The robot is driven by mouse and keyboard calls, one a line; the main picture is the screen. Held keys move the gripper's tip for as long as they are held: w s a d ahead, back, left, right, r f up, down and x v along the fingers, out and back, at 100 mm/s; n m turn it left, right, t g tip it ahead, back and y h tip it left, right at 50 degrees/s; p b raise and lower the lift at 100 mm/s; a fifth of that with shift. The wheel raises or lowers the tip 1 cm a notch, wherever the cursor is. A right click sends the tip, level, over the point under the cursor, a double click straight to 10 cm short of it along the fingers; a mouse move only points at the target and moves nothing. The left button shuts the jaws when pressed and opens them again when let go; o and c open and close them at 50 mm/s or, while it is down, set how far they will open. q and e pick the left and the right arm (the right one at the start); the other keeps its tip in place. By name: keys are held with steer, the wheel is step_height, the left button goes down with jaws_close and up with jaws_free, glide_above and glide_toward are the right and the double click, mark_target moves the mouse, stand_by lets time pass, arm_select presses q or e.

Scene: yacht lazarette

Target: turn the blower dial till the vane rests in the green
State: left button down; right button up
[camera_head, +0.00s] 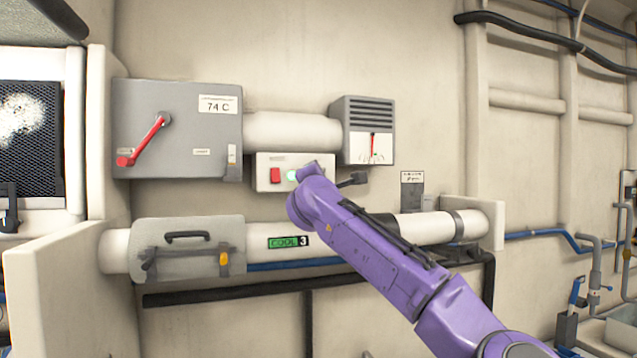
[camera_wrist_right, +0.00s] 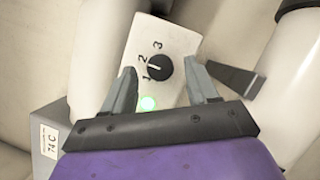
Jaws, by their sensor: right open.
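The blower dial is a round black knob (camera_wrist_right: 158,68) with a pale pointer mark, on a white panel marked 1, 2 and 3. In the right wrist view it lies between the tips of my right gripper (camera_wrist_right: 160,74), whose grey fingers are open and apart on either side of it. I cannot tell whether they touch it. In the head view my purple right arm hides the dial on the control box (camera_head: 262,184). The vane gauge (camera_head: 368,147) sits on a grey louvred box, its red needle nearly upright. Its green zone is too small to make out. My left gripper is not in view.
A green light (camera_head: 292,176) and a red switch (camera_head: 275,175) share the control box. A grey box with a red lever (camera_head: 143,140) and a "74 C" label is at left. A lower white pipe (camera_head: 425,227) runs behind my arm.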

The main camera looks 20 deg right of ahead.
steer(key=b+v, duration=0.7)
steer(key=v, duration=0.2)
steer(key=shift+s+f, duration=0.15)
steer(key=shift+s, duration=0.2)
